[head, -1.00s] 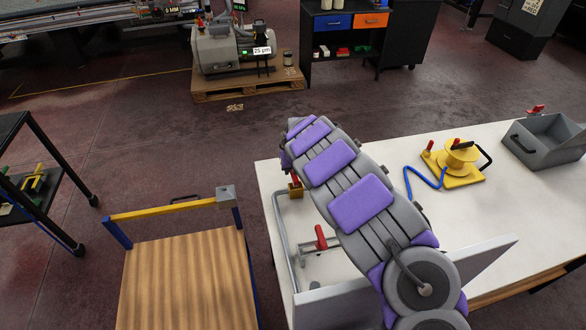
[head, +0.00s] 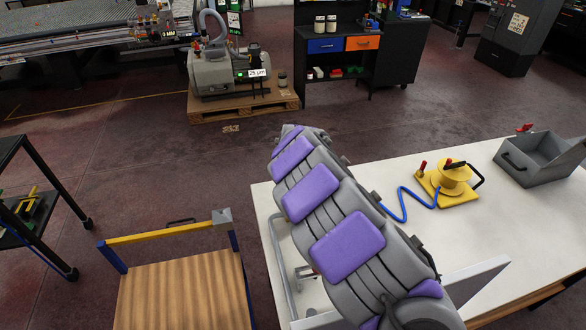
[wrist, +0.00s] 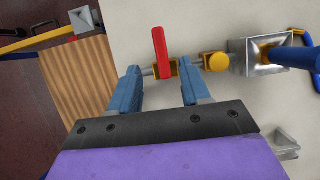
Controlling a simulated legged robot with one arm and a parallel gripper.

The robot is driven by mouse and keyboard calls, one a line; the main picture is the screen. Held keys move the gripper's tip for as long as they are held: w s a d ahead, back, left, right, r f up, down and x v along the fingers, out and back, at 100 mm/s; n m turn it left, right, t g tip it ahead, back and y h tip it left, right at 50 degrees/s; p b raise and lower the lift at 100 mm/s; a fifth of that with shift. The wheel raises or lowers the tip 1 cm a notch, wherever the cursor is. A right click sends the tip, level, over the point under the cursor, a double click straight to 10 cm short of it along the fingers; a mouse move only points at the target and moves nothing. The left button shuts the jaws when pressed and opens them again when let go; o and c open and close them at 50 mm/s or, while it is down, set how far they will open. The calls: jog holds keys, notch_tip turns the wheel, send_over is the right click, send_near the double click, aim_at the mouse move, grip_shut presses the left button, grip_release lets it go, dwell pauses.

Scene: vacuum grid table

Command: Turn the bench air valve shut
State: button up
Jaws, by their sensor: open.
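In the wrist view, the air valve has a red lever (wrist: 161,52) on a short pipe line with yellow fittings (wrist: 215,61), over the pale bench top. The lever stands across the pipe line in this picture. My gripper (wrist: 162,76) is open, with one blue finger on each side of the lever's lower end. The fingers look apart from the lever; I cannot tell the depth between them. In the head view my arm hides the gripper and most of the valve.
In the wrist view, a metal block (wrist: 262,54) with a blue hose (wrist: 297,57) sits right of the valve. In the head view, a wooden-topped cart (head: 185,290) stands left of the white bench (head: 400,255), with a yellow reel (head: 451,178) and grey bin (head: 540,158) on the right.

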jog(key=p+v, duration=0.1)
jog(key=v, duration=0.7)
jog(key=shift+r, duration=0.35)
jog(key=shift+s+f, duration=0.1)
